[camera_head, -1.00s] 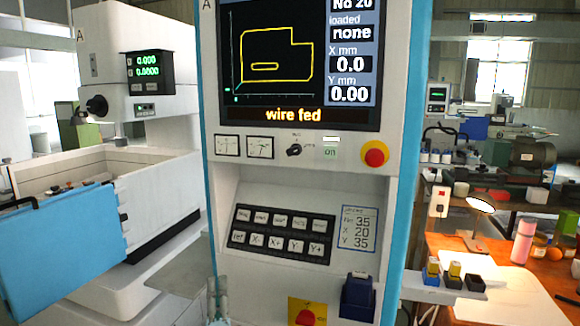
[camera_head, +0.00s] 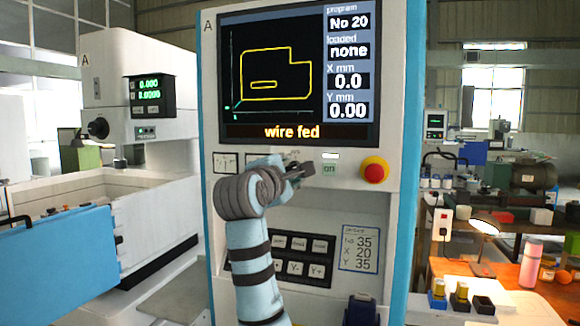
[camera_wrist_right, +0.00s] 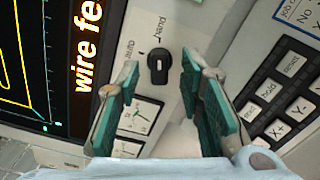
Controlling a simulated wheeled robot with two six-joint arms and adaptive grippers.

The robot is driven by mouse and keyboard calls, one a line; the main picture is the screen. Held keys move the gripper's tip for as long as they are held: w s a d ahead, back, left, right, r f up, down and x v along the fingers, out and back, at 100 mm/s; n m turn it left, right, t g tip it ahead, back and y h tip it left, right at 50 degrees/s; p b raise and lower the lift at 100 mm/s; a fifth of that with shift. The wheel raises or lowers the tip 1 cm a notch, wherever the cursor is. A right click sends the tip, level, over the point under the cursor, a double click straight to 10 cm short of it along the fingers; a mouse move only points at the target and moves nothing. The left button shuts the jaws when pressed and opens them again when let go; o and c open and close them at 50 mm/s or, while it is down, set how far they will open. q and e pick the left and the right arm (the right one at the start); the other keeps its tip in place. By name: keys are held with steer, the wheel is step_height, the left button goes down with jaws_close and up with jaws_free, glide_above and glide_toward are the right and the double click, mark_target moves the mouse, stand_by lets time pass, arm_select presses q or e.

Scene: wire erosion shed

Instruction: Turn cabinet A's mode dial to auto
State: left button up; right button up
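Cabinet A (camera_head: 212,90) is the white cabinet with blue edges and the letter A at top left. In the right wrist view its black mode dial (camera_wrist_right: 158,68) is on the panel, with the labels "auto" and "hand" beside it. The dial's pointer appears to face "hand". My right gripper (camera_head: 303,172) is at the dial in the head view and hides it there. In the right wrist view the right gripper's green-padded fingers are open, one on each side of the dial, with gaps showing. My left gripper is out of view.
The screen (camera_head: 275,75) above reads "wire fed" and loaded "none". A red stop button (camera_head: 374,171) and a green "on" button (camera_head: 329,169) are right of the gripper. Two meters (camera_wrist_right: 139,116) and a black keypad (camera_wrist_right: 285,92) are close to the fingers.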

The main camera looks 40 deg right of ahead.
steer(key=shift+w+d, duration=0.35)
steer(key=shift+d, duration=0.1)
steer(key=shift+c, duration=0.4)
jaws_close()
steer(key=shift+n, duration=0.3)
steer(key=n+p, duration=0.2)
steer(key=n, duration=0.4)
steer(key=n+p, duration=0.1)
steer(key=n, duration=0.2)
steer(key=shift+f+n+p, duration=0.1)
steer(key=shift+n+p, duration=0.25)
steer(key=shift+n, duration=0.05)
steer(key=shift+f+n+p, duration=0.1)
steer(key=shift+n+p, duration=0.7)
steer(key=shift+n, duration=1)
